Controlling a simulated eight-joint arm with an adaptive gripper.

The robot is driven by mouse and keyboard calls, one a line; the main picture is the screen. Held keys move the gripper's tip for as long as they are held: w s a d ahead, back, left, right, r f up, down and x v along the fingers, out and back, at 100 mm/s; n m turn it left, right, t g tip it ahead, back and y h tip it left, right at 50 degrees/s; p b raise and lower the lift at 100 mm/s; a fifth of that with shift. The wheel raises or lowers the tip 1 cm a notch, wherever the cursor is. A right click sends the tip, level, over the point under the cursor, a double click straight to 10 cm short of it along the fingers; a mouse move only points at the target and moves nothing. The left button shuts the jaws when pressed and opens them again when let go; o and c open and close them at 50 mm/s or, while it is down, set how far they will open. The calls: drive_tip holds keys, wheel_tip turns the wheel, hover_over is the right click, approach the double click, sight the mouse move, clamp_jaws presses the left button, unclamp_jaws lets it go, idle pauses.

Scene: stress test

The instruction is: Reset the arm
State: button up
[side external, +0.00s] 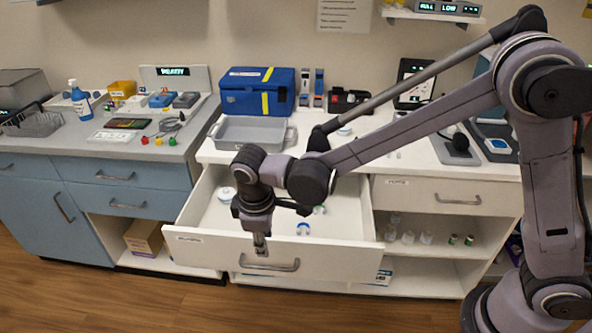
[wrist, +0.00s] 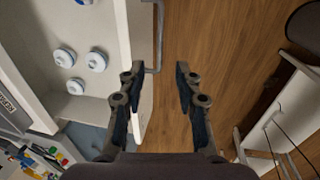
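My gripper (side external: 260,243) points down at the front of an open white drawer (side external: 345,222), beside its metal handle (side external: 268,265). In the wrist view, my gripper (wrist: 183,68) has its two fingers spread apart with only wood floor between them, so it is open and empty. The left finger overlaps the edge of the drawer front (wrist: 137,40). The drawer handle (wrist: 158,40) shows just beyond the left fingertip. Whether my gripper touches the drawer front cannot be told.
Several round white items, one a white disc (wrist: 95,60), lie in the drawer. A grey tray (side external: 250,133) and blue case (side external: 258,92) stand on the counter above. Small bottles (side external: 408,237) sit on the open shelf at right. Wood floor (side external: 80,290) in front is clear.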

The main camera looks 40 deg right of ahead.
drive_tip(key=s+d+r+m+t+y, duration=0.2)
drive_tip(key=s+d+r+m, duration=0.25)
drive_tip(key=d+r, duration=0.6)
drive_tip(key=s+d+m+t, duration=0.3)
drive_tip(key=s+d+m, duration=0.1)
drive_tip(key=s+d, duration=0.4)
drive_tip(key=d, duration=0.2)
drive_tip(key=shift+s+d+m+t, duration=0.25)
drive_tip(key=shift+d+m+t, duration=0.05)
drive_tip(key=shift+d+m, duration=0.1)
